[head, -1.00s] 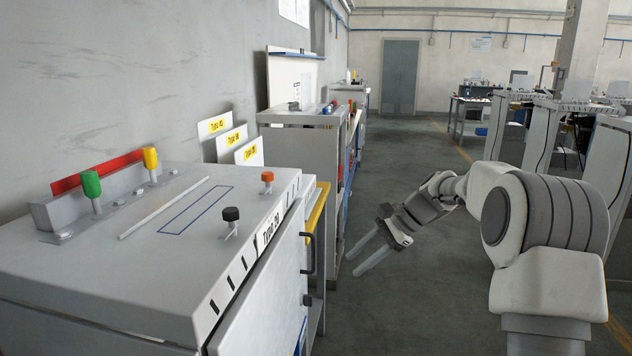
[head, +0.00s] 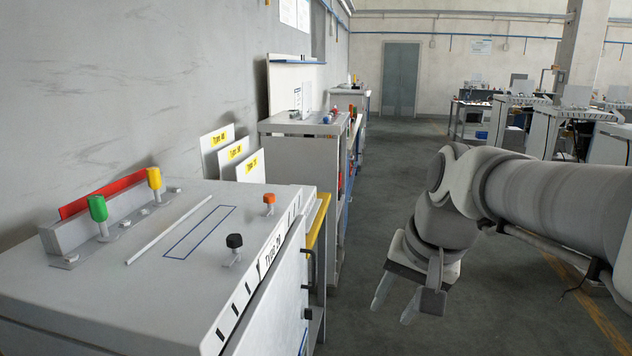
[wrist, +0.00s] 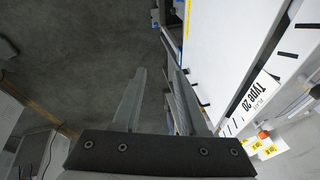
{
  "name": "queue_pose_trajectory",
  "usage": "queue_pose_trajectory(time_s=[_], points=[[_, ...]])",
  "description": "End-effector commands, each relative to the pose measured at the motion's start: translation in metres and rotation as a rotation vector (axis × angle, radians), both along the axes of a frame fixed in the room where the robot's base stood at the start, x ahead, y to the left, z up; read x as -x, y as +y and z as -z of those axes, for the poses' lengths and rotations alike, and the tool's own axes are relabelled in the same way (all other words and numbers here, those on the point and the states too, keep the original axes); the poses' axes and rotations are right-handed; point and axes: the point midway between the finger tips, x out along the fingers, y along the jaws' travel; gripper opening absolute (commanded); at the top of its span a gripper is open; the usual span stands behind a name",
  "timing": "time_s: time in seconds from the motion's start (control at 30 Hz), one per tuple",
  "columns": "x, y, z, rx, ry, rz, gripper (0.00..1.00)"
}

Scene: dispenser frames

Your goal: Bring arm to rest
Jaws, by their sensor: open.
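My gripper (head: 396,304) hangs over the open floor to the right of the near cabinet (head: 95,318), its fingers pointing down and a little left. Its two fingers stand apart with nothing between them. In the wrist view the open fingers (wrist: 160,105) show over the grey floor, with the white cabinet side and its "TYPE 20" label (wrist: 254,101) to the right. My arm comes in from the right edge of the head view, bent at the wrist.
The near cabinet's top carries a green knob (head: 98,208), a yellow knob (head: 154,178), an orange knob (head: 268,198) and a black knob (head: 234,242). A further cabinet (head: 300,150) stands behind. The floor aisle (head: 395,165) is clear. Benches (head: 548,125) stand at the right.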

Motion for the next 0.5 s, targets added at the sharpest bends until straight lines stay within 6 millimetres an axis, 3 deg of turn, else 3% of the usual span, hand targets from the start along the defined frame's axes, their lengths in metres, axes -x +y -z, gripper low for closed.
queue_pose_trajectory(time_s=[0.3,0.5], points=[[0.074,-0.017,-0.006,0.191,-0.139,-0.2,0.42],[0.1,-0.025,0.0,0.272,-0.194,-0.288,0.42]])
